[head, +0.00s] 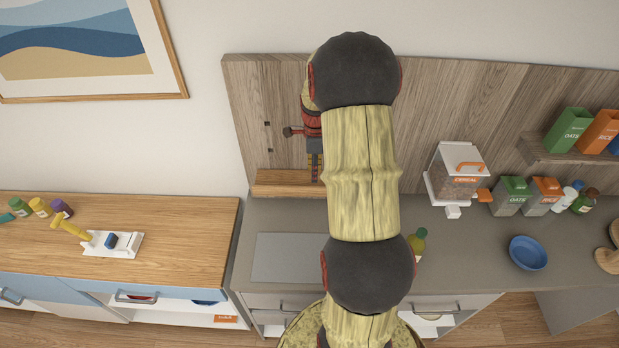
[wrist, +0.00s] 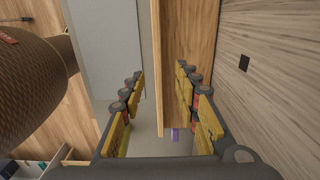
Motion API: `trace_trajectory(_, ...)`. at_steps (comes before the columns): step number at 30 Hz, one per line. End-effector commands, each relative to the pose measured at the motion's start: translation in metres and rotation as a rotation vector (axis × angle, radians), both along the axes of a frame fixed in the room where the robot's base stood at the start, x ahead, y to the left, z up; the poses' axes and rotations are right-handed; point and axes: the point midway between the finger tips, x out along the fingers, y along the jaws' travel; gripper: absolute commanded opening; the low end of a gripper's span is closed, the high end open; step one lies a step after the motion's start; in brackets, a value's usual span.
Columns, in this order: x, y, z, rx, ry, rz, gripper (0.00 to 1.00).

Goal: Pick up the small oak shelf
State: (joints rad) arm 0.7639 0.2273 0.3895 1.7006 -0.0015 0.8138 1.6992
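The small oak shelf (head: 275,182) is a plain wooden board at the foot of the grey-brown back panel, at the counter's left rear. My gripper (head: 314,170) is over its right part, partly hidden behind my arm. In the wrist view the shelf (wrist: 174,45) runs down the picture beside the panel. My gripper (wrist: 160,72) is open there, its fingers well apart. The shelf's front edge shows between the fingertips, and the right finger overlaps its wide face. I cannot tell whether either finger touches it.
The panel (head: 250,100) has small dark square holes above the shelf. A light grey plate (head: 285,258) lies on the counter in front. A bottle (head: 418,243) stands right of my arm. A cereal dispenser (head: 458,175) and blue bowl (head: 528,253) are further right.

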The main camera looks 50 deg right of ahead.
Motion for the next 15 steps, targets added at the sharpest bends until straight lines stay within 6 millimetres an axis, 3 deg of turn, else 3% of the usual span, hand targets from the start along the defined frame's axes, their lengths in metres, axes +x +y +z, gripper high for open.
trace_trajectory(15,0.012,0.015,-0.057,0.005,0.005,-0.005,0.32)
